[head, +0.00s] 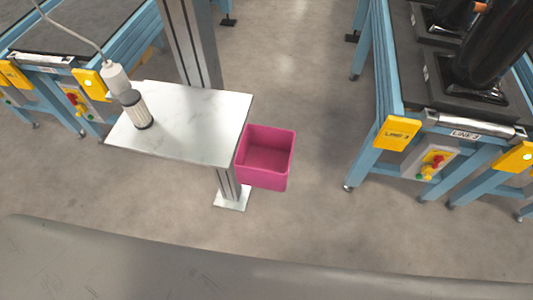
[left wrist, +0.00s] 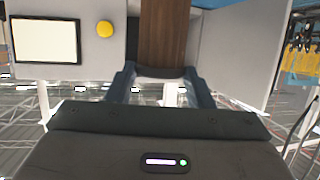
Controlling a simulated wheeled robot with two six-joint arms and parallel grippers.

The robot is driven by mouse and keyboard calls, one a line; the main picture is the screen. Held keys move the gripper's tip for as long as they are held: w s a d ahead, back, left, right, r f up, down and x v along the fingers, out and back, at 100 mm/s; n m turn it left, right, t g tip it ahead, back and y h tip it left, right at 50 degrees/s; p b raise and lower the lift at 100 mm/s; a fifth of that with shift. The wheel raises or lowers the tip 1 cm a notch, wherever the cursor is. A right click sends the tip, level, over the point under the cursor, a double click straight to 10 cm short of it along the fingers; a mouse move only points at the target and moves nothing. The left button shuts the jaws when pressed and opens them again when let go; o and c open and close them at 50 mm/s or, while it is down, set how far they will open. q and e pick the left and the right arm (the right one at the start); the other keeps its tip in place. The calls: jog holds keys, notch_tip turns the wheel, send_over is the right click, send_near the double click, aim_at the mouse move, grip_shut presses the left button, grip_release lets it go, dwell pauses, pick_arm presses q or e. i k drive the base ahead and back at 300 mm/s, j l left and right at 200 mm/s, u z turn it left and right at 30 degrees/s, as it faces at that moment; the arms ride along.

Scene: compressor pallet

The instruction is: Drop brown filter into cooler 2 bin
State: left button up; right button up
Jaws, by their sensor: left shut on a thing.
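In the left wrist view, the brown filter (left wrist: 162,35) is a brown block that extends out of the top of the picture. My left gripper (left wrist: 163,73) is shut on its lower end, with one blue-grey finger at each side. Neither gripper shows in the head view. In the head view, an open, empty-looking pink bin (head: 289,165) sits beside a metal column, at the right edge of a small white table. No label on it can be read, so I cannot tell if it is the cooler 2 bin. My right gripper is not in view.
A cylindrical filter with a dark cap (head: 136,109) stands on the small white table (head: 195,125). A white device (head: 117,79) hangs by a cable near it. Blue-framed conveyors stand left and right (head: 383,85). Bare floor (head: 310,110) lies between the bin and the right conveyor.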

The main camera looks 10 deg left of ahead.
aim_at(262, 165)
jog(key=k+l, duration=0.1)
jog(key=k, duration=0.9)
jog(key=l, duration=0.05)
